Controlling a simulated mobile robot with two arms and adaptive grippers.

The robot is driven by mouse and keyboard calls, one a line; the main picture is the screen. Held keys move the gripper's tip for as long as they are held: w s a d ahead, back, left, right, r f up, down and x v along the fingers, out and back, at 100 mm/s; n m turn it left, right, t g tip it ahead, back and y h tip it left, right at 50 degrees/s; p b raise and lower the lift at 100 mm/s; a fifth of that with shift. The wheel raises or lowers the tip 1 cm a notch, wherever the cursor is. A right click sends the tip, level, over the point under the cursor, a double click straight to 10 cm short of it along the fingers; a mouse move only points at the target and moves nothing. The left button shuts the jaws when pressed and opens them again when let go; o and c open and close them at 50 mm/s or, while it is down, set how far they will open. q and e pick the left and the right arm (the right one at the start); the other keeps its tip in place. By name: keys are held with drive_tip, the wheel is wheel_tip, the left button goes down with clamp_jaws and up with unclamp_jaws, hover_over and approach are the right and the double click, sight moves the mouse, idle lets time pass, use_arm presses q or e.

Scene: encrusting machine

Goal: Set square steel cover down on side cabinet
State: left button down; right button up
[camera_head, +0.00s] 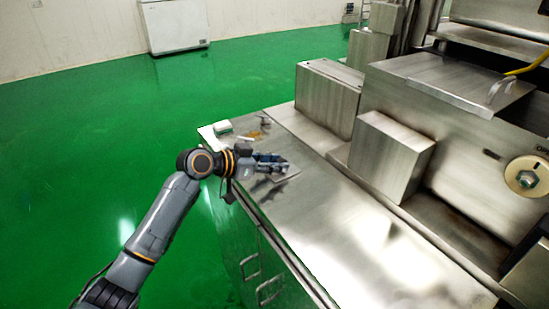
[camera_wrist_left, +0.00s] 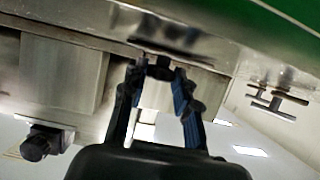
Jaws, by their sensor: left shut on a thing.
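My left gripper (camera_head: 275,163) reaches in from the left over the steel top of the side cabinet (camera_head: 335,225), near its far left part. I cannot tell whether the plate touches the top. In the left wrist view the two dark fingers (camera_wrist_left: 160,75) close around a small dark part between their tips. The fingers hide much of the cover. My right gripper is not in view.
A small white-and-green item (camera_head: 222,128) and a brownish patch (camera_head: 256,134) lie at the cabinet's far end. Steel boxes (camera_head: 390,155) and the machine with a dial (camera_head: 526,178) border the top on the right. The front of the cabinet top is clear.

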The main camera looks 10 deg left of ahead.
use_arm(q)
drive_tip(key=c, duration=1)
unclamp_jaws()
drive_tip(key=shift+f, duration=0.1)
drive_tip(key=shift+s+a, duration=0.15)
drive_tip(key=shift+a, duration=0.05)
drive_tip(key=b+v, duration=0.3)
drive_tip(key=v, duration=0.8)
drive_tip(key=shift+s+r+b, duration=0.25)
drive_tip(key=shift+r+b, duration=0.15)
drive_tip(key=shift+a+f, duration=0.1)
drive_tip(key=shift+a, duration=0.1)
